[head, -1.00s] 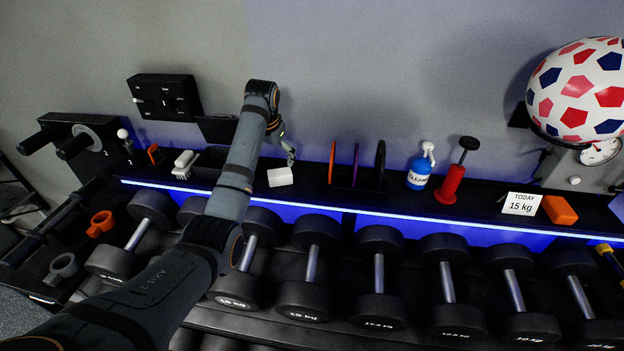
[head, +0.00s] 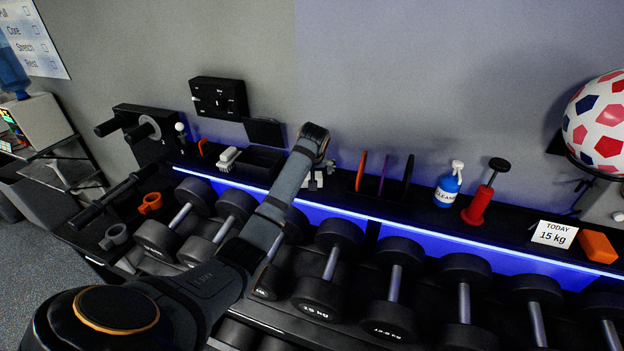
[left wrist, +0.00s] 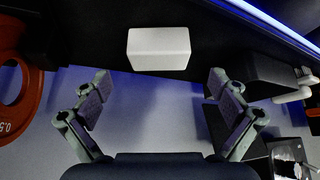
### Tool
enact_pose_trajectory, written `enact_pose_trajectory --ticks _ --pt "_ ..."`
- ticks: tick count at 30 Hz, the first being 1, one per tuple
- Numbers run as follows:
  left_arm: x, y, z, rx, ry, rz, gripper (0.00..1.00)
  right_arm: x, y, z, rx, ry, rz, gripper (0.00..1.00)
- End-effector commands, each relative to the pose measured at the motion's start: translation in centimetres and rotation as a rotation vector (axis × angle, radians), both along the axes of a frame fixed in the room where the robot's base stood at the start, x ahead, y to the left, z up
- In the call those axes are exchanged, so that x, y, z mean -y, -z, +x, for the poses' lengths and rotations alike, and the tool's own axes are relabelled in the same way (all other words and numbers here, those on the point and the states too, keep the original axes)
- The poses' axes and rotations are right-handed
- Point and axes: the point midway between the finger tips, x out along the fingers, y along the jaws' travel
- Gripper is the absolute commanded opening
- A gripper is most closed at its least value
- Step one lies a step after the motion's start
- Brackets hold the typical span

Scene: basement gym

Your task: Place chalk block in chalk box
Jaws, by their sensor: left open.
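The white chalk block (head: 319,179) sits on the dark shelf and is partly hidden behind my left gripper (head: 318,172) in the head view. In the left wrist view the chalk block (left wrist: 158,48) lies just beyond and between the line of the open fingertips of my left gripper (left wrist: 160,88), apart from them. The gripper is empty. A black open box, which looks like the chalk box (head: 262,172), stands on the shelf left of the block. It shows at the right of the left wrist view (left wrist: 262,72). My right gripper is not in view.
A white brush (head: 228,157) lies left of the box. Upright thin plates (head: 361,171) stand right of the block, with a blue spray bottle (head: 448,188) and red pump (head: 478,204) further right. Dumbbells (head: 332,265) line the rack below the shelf's lit edge.

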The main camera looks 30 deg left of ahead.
Motion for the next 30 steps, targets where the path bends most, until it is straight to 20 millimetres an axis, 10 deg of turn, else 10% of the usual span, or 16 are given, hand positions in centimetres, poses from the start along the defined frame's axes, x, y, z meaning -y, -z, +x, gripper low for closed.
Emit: enact_pose_trajectory --ticks 17,30 --pt "-1.2 4.2 2.0 -0.001 0.001 0.0 0.96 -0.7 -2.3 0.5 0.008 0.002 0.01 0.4" --pt "-1.2 4.1 2.0 -0.002 0.001 -0.001 0.36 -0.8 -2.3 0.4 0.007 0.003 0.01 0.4"
